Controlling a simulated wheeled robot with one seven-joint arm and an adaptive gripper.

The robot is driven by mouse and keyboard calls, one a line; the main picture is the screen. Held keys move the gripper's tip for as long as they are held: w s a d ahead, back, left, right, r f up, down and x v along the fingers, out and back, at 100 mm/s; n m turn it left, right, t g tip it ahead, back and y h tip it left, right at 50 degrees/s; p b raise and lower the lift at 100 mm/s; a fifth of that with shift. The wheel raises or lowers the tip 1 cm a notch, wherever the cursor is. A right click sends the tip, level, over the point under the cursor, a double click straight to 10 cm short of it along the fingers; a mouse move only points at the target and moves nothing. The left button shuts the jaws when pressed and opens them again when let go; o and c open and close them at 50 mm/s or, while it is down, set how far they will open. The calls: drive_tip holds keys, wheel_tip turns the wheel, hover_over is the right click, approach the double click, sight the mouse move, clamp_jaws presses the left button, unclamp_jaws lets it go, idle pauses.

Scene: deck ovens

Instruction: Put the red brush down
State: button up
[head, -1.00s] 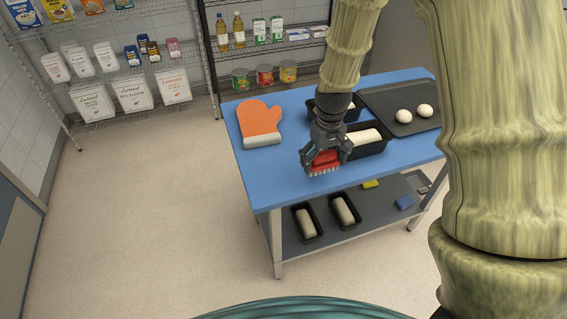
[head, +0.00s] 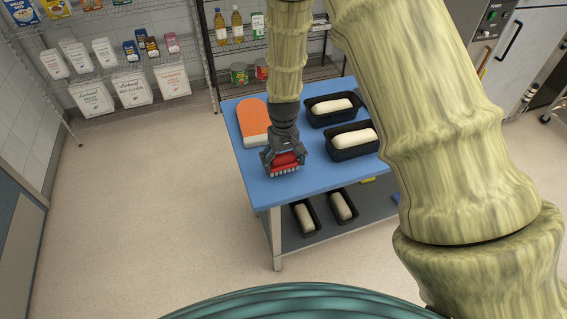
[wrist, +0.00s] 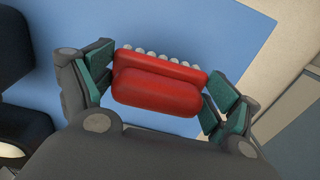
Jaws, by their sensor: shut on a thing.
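The red brush (head: 286,160) with pale bristles is held in my gripper (head: 284,163), over the front left part of the blue tabletop (head: 310,178). The wrist view shows the red brush (wrist: 160,82) between the two green finger pads of my gripper (wrist: 158,88), with a row of bristle tufts along its far edge. The bristles point down in the head view. I cannot tell whether they touch the tabletop.
Two black loaf pans (head: 352,152) (head: 322,119) with dough stand to the right. Two more pans (head: 307,218) (head: 343,208) sit on the lower shelf. The table's front left area is clear.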

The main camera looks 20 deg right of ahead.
sight(283, 156)
drive_tip(key=shift+f+p, duration=0.35)
drive_tip(key=shift+f, duration=0.6)
drive_tip(key=shift+f, duration=0.1)
drive_tip(key=o, duration=0.9)
drive_tip(key=shift+o, duration=0.2)
drive_tip(key=shift+r+b, duration=2)
drive_tip(key=shift+r, duration=4.1)
